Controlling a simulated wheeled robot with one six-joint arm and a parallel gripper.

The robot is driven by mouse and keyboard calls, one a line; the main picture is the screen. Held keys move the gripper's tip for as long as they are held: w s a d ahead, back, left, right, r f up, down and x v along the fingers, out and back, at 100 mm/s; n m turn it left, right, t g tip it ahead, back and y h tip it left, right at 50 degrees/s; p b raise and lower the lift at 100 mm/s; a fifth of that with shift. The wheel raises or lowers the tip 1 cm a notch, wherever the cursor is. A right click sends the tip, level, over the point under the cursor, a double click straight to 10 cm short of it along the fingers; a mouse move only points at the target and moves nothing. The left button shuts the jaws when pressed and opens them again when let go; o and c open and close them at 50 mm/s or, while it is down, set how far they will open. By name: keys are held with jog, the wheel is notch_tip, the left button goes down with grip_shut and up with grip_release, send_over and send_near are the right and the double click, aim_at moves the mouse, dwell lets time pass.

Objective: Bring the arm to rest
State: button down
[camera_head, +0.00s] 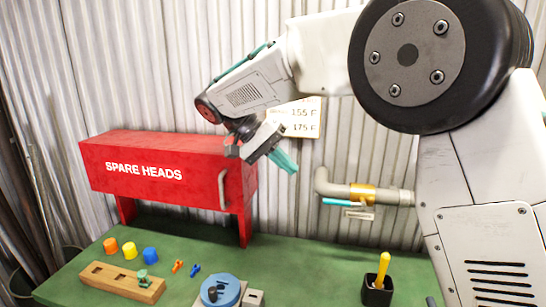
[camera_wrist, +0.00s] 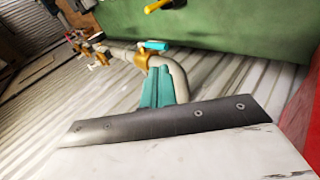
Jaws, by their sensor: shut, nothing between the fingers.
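My gripper (camera_head: 284,161) has teal fingers and hangs in the air above the green bench, just right of the red cabinet's upper corner. The fingers are shut with nothing between them. In the wrist view the teal fingers (camera_wrist: 158,88) show close together in front of the pipe. My arm is bent and raised, with its large joint filling the upper right of the head view.
A red "SPARE HEADS" cabinet (camera_head: 150,172) stands on the green bench (camera_head: 310,262). A pipe with a teal-handled valve (camera_head: 362,194) runs along the corrugated wall. A wooden block (camera_head: 105,279), coloured caps, a blue round fixture (camera_head: 220,290) and a black cup (camera_head: 376,290) stand on the bench.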

jog(key=s+d+f+n+t+y, duration=0.1)
jog(key=s+d+f+y, duration=0.1)
jog(key=s+d, duration=0.4)
jog(key=s+d+f+n+t+y, duration=0.1)
jog(key=s+d+y, duration=0.3)
jog(key=s, duration=1.2)
jog(key=s+d+f+n+y, duration=0.1)
jog(key=s+d+f+y, duration=0.2)
jog(key=s+d, duration=0.6)
jog(key=shift+s+d+n+t, duration=0.4)
jog(key=shift+s, duration=0.55)
jog(key=shift+f, duration=0.1)
